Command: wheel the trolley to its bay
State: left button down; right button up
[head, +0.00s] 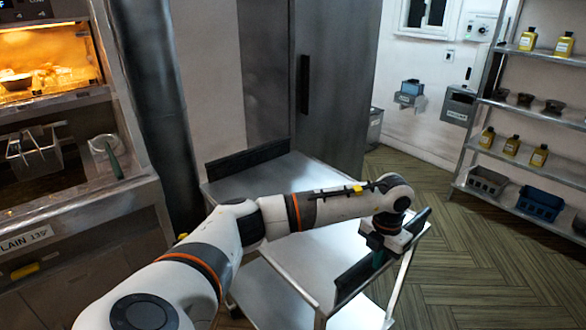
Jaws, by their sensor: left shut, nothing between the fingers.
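The trolley (248,183) is a steel cart with an upper and a lower shelf, standing in the middle of the head view. It has a dark upright board at its far end and a dark bar (356,276) at its near right end. My left arm reaches across the trolley's top and hides part of it. My left gripper (379,257) points down at the near right end, close beside the dark bar. Its fingers are shut with nothing between them; whether they touch the bar I cannot tell. My right gripper is out of view. I cannot make out a marked bay.
A tall steel cabinet (335,85) stands right behind the trolley. The frying range (70,190) is close on the left. A shelf rack (515,109) with yellow bottles, bowls and bins stands at the right. The herringbone floor (455,250) between trolley and rack is clear.

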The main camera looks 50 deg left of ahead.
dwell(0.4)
pick_arm(q)
notch_tip(320, 180, down, 6)
jog(key=b, duration=0.4)
jog(key=shift+f+b, duration=0.15)
jog(key=shift+b, duration=0.15)
jog(key=shift+a, duration=0.1)
dwell(0.3)
